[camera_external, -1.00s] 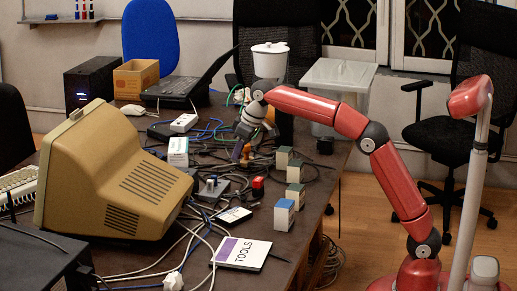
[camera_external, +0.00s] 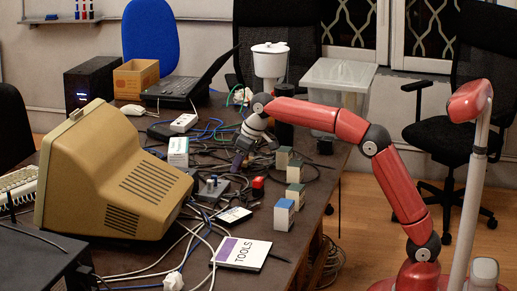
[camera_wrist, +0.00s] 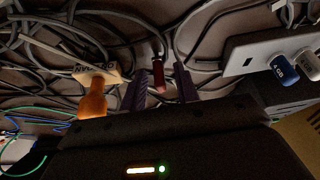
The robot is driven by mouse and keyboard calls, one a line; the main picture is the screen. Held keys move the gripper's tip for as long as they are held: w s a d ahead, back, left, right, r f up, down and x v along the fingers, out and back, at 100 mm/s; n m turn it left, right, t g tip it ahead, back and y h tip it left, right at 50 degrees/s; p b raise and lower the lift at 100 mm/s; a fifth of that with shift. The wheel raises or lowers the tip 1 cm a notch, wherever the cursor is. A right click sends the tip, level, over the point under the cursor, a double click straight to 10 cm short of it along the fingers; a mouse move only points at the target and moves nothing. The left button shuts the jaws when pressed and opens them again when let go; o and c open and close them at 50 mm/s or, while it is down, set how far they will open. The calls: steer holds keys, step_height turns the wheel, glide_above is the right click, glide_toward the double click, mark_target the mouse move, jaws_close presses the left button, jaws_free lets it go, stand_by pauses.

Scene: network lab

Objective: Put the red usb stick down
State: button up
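The red usb stick (camera_wrist: 159,76) shows in the wrist view among cables, between the two fingers of my gripper (camera_wrist: 161,88). Dark gaps show on both sides of it, so the fingers look open and not pressed on it. I cannot tell whether the stick touches the table. In the external view my gripper (camera_external: 239,160) points down, low over the cables on the table (camera_external: 302,238). The stick cannot be made out there.
An orange-handled stamp-like object (camera_wrist: 93,103) stands close left of the fingers. A grey hub (camera_wrist: 250,52) with a blue usb stick (camera_wrist: 284,68) and a white one (camera_wrist: 307,62) lies right.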

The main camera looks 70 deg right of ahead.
steer(key=p+v, duration=0.2)
steer(key=v, duration=1)
steer(key=shift+r, duration=0.2)
steer(key=s, duration=1)
steer(key=s+a+f, duration=0.2)
steer(key=s+f, duration=0.7)
steer(key=s, duration=0.3)
steer(key=s+a+f+t, duration=0.1)
steer(key=s+a+f, duration=0.1)
steer(key=s+f, duration=0.8)
steer(key=s, duration=0.2)
steer(key=shift+s, duration=0.35)
stand_by(2.9)
